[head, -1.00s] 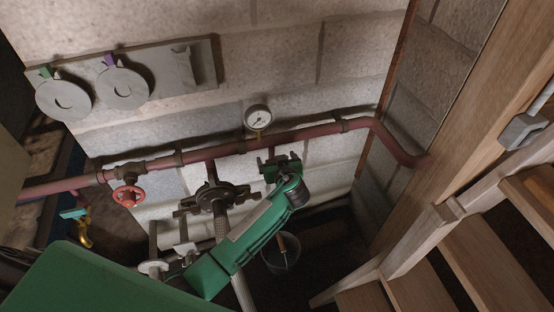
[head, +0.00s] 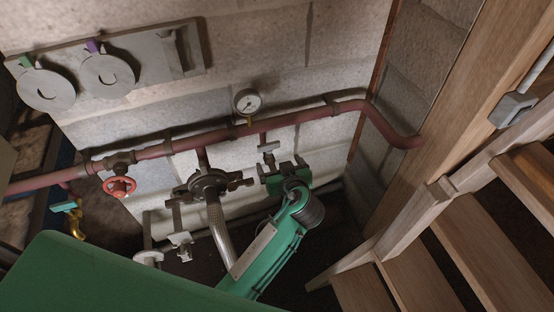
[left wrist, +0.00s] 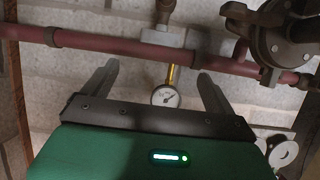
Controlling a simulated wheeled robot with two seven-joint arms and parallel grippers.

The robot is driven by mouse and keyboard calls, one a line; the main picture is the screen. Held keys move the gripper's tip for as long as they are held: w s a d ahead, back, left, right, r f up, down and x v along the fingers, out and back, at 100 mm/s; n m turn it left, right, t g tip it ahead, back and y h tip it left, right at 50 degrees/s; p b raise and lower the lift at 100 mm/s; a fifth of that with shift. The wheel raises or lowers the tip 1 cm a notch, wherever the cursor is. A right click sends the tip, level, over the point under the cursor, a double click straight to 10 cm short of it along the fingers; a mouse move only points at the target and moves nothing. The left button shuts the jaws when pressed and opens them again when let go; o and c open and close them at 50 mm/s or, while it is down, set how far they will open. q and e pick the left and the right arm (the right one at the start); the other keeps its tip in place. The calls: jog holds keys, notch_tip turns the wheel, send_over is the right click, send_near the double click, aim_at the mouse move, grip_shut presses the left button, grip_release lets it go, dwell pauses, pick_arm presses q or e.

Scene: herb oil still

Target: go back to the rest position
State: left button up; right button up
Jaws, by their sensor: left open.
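My left gripper (head: 284,164) is at the end of the green arm, low in front of the block wall. It also shows in the left wrist view (left wrist: 157,72), with its two dark fingers spread apart and nothing between them. In the head view it is just below a grey T-handled valve (head: 268,152) under the red pipe (head: 300,117); I cannot tell whether they touch. The round gauge (head: 247,102) is on the pipe above; in the wrist view it (left wrist: 165,96) appears upside down beyond the fingers. My right gripper is not in view.
A dark clamp-like fitting (head: 208,186) on a ribbed pipe is left of my gripper. A red handwheel (head: 119,187) hangs from the pipe. A board (head: 150,50) with round discs is above. Wooden stairs (head: 490,250) fill the right side.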

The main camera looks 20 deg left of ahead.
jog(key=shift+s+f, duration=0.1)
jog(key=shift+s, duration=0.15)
